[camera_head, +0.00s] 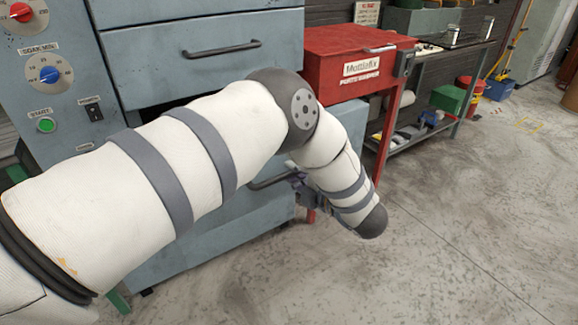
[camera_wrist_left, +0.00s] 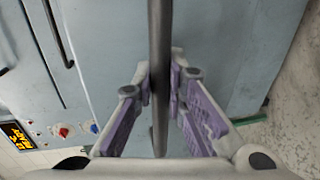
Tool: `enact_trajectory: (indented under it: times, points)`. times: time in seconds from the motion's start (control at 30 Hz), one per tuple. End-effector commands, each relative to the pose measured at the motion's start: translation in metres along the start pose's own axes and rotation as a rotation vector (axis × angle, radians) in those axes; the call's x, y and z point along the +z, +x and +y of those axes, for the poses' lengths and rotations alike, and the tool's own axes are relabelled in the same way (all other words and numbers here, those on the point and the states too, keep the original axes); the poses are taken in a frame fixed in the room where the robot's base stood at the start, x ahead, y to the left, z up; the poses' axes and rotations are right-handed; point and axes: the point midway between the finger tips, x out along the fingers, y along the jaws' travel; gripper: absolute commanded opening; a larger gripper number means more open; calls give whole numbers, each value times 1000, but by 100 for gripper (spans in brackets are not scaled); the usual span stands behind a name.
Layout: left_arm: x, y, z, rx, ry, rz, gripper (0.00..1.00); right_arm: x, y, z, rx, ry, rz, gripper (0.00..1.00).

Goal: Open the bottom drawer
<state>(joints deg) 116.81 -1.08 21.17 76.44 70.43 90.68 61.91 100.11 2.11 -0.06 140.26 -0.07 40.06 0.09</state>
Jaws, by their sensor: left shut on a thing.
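The blue-grey cabinet has an upper drawer (camera_head: 180,65) with a dark bar handle (camera_head: 222,49). Below it is the bottom drawer (camera_head: 215,225), whose handle (camera_head: 268,182) shows only partly behind my left arm. My left gripper (camera_head: 300,183) is at the right part of this handle, mostly hidden by my forearm. In the left wrist view, the dark handle bar (camera_wrist_left: 160,35) runs between the purple-padded fingers of my left gripper (camera_wrist_left: 163,82), which is shut on it. The bottom drawer's face (camera_wrist_left: 110,50) lies behind the bar. My right gripper is not in view.
A control panel with a red dial (camera_head: 20,12), a blue dial (camera_head: 49,74) and a green start button (camera_head: 46,125) is at the left. A red box (camera_head: 350,70) on a red stand is right of the cabinet. The concrete floor (camera_head: 450,220) in front is clear.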

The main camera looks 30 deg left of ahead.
Motion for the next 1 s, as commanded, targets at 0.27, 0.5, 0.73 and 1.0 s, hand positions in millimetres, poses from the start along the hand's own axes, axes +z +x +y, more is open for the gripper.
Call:
enact_trajectory:
  times: [0.27,0.5,0.73,1.0]
  points:
    - [0,-8,0,1,-2,-1,0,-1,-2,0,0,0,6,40]
    - [0,-8,-1,1,-2,0,0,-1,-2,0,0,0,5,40]
    - [0,-8,-1,1,-1,0,33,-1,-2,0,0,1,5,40]
    - [0,-14,-2,0,0,-1,33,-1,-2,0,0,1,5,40]
